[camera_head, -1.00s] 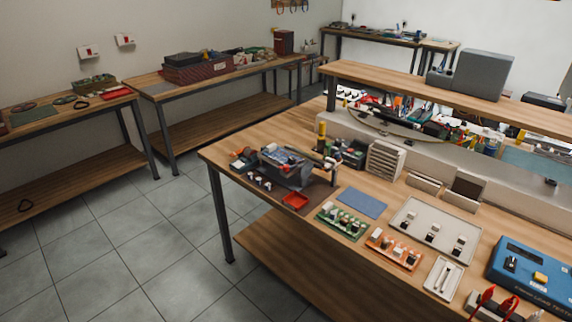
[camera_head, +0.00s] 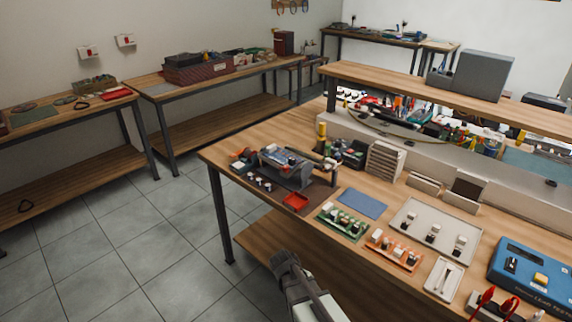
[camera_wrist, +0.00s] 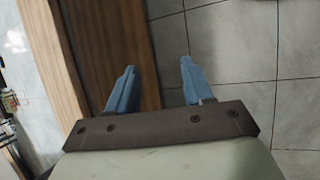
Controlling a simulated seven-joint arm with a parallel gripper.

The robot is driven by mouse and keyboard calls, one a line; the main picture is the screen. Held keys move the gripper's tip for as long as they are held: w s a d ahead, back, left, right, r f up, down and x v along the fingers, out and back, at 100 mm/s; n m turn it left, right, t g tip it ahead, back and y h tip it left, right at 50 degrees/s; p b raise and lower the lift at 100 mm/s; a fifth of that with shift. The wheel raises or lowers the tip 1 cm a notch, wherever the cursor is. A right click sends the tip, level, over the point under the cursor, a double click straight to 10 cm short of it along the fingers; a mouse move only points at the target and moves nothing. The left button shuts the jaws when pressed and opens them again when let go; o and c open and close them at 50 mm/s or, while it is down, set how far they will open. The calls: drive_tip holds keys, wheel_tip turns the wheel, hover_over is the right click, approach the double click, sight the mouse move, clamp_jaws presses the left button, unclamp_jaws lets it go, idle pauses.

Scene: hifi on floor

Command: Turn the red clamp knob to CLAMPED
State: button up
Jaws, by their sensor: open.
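A grey fixture (camera_head: 288,172) stands on the near-left part of the workbench in the head view. A small red-orange part (camera_head: 243,155) shows to its left; it is too small to tell whether it is the red clamp knob or which way it is turned. No CLAMPED marking can be read. My gripper is open and empty, its two blue fingers (camera_wrist: 157,68) apart in the wrist view. My arm's end (camera_head: 290,268) is low in the head view, in front of the bench's near edge and well apart from the fixture.
A red tray (camera_head: 296,202) sits in front of the fixture. A raised shelf (camera_head: 440,95) runs behind. Clear tiled floor (camera_head: 150,245) lies left of the bench.

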drive_tip(key=w+a+r+n+t+h, duration=0.1)
drive_tip(key=w+a+r, duration=0.2)
drive_tip(key=w+r, duration=0.15)
drive_tip(key=w+a+r+n+t, duration=0.1)
drive_tip(key=w+a+r, duration=0.15)
drive_tip(key=r, duration=0.35)
wheel_tip(320, 180, up, 38)
drive_tip(key=f+n+y, duration=0.1)
drive_tip(key=y, duration=0.5)
hover_over(286, 166)
wheel_tip(286, 166, down, 13)
drive_tip(key=shift+s+f, duration=0.1)
clamp_jaws()
